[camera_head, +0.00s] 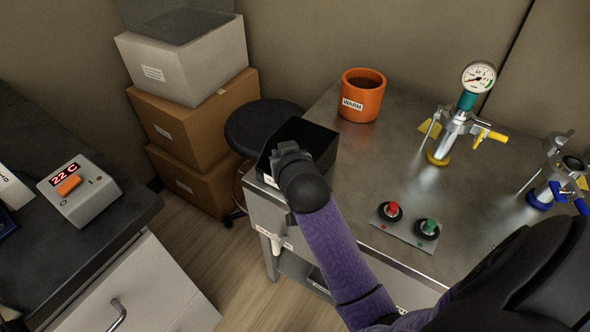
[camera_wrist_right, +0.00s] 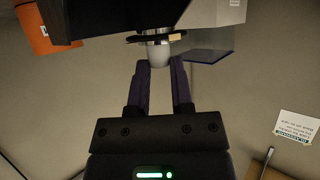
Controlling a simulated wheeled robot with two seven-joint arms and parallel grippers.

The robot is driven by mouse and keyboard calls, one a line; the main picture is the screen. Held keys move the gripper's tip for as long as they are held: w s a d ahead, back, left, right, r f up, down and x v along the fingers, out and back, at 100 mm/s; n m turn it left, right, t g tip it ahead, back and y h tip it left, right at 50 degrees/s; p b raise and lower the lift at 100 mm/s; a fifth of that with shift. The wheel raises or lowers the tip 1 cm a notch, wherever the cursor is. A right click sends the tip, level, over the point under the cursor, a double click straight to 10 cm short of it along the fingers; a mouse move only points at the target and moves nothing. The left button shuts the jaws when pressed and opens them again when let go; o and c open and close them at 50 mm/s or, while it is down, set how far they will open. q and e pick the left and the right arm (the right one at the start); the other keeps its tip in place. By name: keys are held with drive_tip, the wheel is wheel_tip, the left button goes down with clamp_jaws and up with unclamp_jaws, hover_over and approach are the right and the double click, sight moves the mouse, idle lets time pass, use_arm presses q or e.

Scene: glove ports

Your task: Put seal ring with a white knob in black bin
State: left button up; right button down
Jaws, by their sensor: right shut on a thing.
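The seal ring (camera_wrist_right: 140,40) is a thin black disc with a pale tag on its edge, seen nearly edge-on in the right wrist view. Its white knob (camera_wrist_right: 158,56) sits between the tips of my right gripper (camera_wrist_right: 160,66), which is shut on it. The black bin (camera_head: 318,140) stands at the near left corner of the metal bench. My right gripper (camera_head: 286,152) is at the bin's near left side in the head view, where my wrist hides the ring. In the wrist view the dark bin (camera_wrist_right: 100,12) is close beyond the ring. My left gripper is not in view.
An orange WARM pot (camera_head: 362,98) stands behind the bin. A gauge fitting (camera_head: 462,125), a blue-ringed fitting (camera_head: 550,185) and red and green knobs (camera_head: 410,220) are on the bench. Stacked boxes (camera_head: 185,125) and a black stool (camera_head: 262,125) stand left of it.

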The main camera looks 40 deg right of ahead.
drive_tip(key=m+g+h, duration=0.1)
drive_tip(key=m, duration=0.1)
drive_tip(key=w+d+m+g+h+b, duration=0.1)
drive_tip(key=m+h, duration=0.1)
drive_tip(key=w+d+m+g+h, duration=0.1)
drive_tip(key=m+h, duration=0.1)
drive_tip(key=shift+w+d+r+g, duration=0.1)
drive_tip(key=shift+w+r+g, duration=0.2)
drive_tip(key=shift+g, duration=0.1)
drive_tip(key=shift+r+m+g+h+b, duration=0.25)
drive_tip(key=shift+m+g+h+b, duration=0.15)
drive_tip(key=shift+m+h, duration=0.1)
wheel_tip(320, 180, down, 10)
drive_tip(key=b, duration=0.4)
drive_tip(key=shift+s+d+r+b, duration=0.1)
drive_tip(key=shift+d+r+b, duration=0.1)
drive_tip(key=shift+b, duration=0.15)
drive_tip(key=shift+a+r, duration=0.1)
drive_tip(key=c, duration=0.5)
unclamp_jaws()
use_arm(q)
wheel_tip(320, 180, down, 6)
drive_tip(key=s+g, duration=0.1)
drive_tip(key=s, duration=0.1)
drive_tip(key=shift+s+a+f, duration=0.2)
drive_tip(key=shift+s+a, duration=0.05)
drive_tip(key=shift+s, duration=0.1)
